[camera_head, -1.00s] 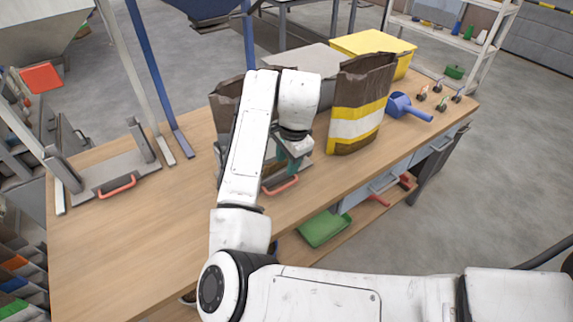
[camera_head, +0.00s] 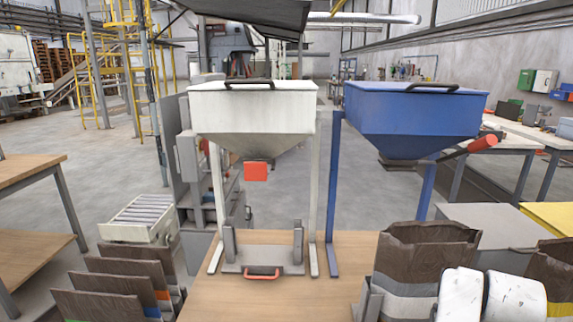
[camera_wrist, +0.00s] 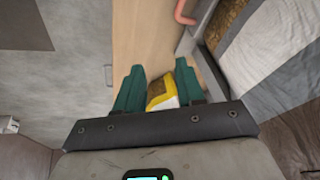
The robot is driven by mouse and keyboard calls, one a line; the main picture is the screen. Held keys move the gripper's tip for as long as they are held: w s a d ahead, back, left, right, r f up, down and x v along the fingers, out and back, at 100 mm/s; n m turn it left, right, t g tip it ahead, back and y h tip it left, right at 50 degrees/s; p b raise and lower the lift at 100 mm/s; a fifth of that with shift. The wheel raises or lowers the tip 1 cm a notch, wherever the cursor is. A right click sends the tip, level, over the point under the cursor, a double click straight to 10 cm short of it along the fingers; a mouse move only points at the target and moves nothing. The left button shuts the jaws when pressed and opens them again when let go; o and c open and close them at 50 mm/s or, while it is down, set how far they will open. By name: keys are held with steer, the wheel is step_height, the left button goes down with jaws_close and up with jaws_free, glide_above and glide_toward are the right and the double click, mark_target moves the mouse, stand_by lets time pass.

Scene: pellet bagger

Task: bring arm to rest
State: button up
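My gripper (camera_wrist: 158,90) shows in the wrist view with its two teal fingers spread apart, above the wooden bench top (camera_wrist: 142,45). A small-looking yellow, white and brown item (camera_wrist: 166,88) appears between the fingers, nearer the right one. A gap shows on its left, and I cannot tell its distance. A large striped bag (camera_wrist: 275,75) with brown contents fills the right of that view. In the head view, white links of my arm (camera_head: 460,297) show at the lower right, in front of a brown paper bag (camera_head: 415,262). My gripper is hidden there.
A clamp with a red handle (camera_head: 262,274) sits below the white one. A second brown bag (camera_head: 556,266) is at the right. Dark panels (camera_head: 115,290) stand at lower left.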

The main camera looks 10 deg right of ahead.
steer(key=s+a+f+n+y, duration=0.1)
steer(key=s+a+f+n, duration=0.6)
steer(key=s+a+n, duration=0.1)
steer(key=s+a+f+n+g+y, duration=0.1)
steer(key=s+a+f+n+y, duration=0.1)
steer(key=s+a+f+n, duration=0.5)
steer(key=s+a+f, duration=0.1)
steer(key=s+a, duration=0.3)
steer(key=s, duration=0.1)
steer(key=shift+n+y, duration=0.3)
steer(key=shift+n, duration=0.1)
